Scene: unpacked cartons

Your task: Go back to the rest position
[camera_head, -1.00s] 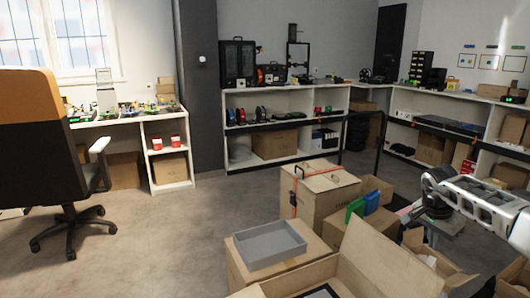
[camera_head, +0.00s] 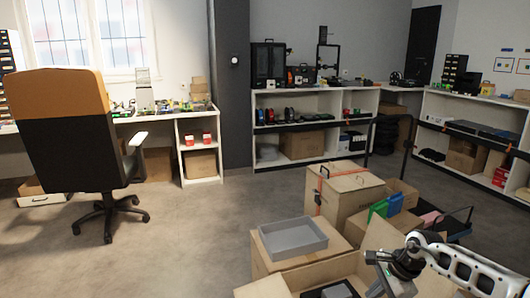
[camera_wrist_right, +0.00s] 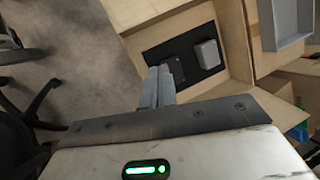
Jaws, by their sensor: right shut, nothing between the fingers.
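My right gripper (camera_wrist_right: 159,86) shows in the right wrist view with its two grey fingers together and nothing between them. In the head view my right arm comes in from the lower right, and its gripper (camera_head: 380,262) is over or beside the open carton (camera_head: 335,270) at the bottom. How high it is above the carton I cannot tell. The carton (camera_wrist_right: 128,15) is beyond the fingers in the wrist view, with a dark insert and a small grey item (camera_wrist_right: 207,54) inside. My left gripper is in neither view.
A grey tray (camera_head: 292,238) sits on a closed carton left of the gripper. A taller strapped carton (camera_head: 345,188) and green and blue items (camera_head: 386,206) stand behind. An office chair (camera_head: 75,140) is at the left. The floor between chair and cartons is clear.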

